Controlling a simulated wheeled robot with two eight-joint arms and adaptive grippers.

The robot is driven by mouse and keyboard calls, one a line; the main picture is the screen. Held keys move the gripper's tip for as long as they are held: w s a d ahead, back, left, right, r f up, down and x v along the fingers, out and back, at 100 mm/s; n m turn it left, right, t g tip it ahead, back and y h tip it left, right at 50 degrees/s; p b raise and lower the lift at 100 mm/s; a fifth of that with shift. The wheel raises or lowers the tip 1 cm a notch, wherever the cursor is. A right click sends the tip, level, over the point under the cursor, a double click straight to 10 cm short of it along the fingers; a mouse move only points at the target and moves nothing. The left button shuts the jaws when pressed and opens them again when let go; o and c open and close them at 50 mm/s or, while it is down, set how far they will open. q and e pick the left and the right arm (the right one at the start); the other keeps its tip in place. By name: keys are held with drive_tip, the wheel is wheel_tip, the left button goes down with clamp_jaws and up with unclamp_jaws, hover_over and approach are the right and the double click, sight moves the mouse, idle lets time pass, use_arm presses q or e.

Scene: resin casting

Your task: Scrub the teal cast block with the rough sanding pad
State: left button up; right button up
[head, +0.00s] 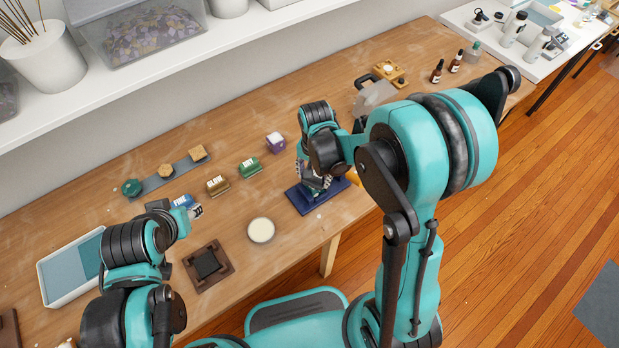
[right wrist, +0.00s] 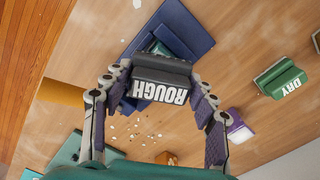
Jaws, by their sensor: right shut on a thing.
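My right gripper (right wrist: 157,100) is shut on the dark rough sanding pad (right wrist: 160,84), lettered "ROUGH", with a finger on each side. The pad is over the dark blue base (right wrist: 182,28), which also shows in the head view (head: 303,202). A teal patch (right wrist: 158,47), apparently the teal cast block, shows just past the pad's edge; the rest is hidden. I cannot tell whether pad and block touch. In the head view, my right gripper (head: 314,180) is low over the base, its arm partly blocking the view.
Pads lettered "FINE" (head: 183,201), "GLOW" (head: 217,186) and a green "DRY" one (head: 249,167) stand left of the base. A purple-white block (head: 276,141) is behind. A round cream disc (head: 261,230) and brown frame (head: 224,273) lie nearer. Pale crumbs lie beside the base.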

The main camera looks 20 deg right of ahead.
drive_tip(key=shift+w+d, duration=0.3)
drive_tip(key=shift+d, duration=0.6)
drive_tip(key=shift+w+d, duration=0.1)
drive_tip(key=shift+d, duration=0.05)
drive_tip(key=shift+s+a+b, duration=0.1)
drive_tip(key=shift+s+a, duration=0.15)
drive_tip(key=shift+a, duration=0.4)
drive_tip(key=shift+s+a+b, duration=0.1)
drive_tip(key=shift+s+a, duration=0.15)
drive_tip(key=shift+a, duration=0.4)
drive_tip(key=shift+s+a+b, duration=0.1)
drive_tip(key=shift+s+a, duration=0.15)
drive_tip(key=shift+a, duration=0.4)
wheel_tip(320, 180, up, 8)
drive_tip(key=p, duration=0.6)
drive_tip(key=shift+r, duration=0.1)
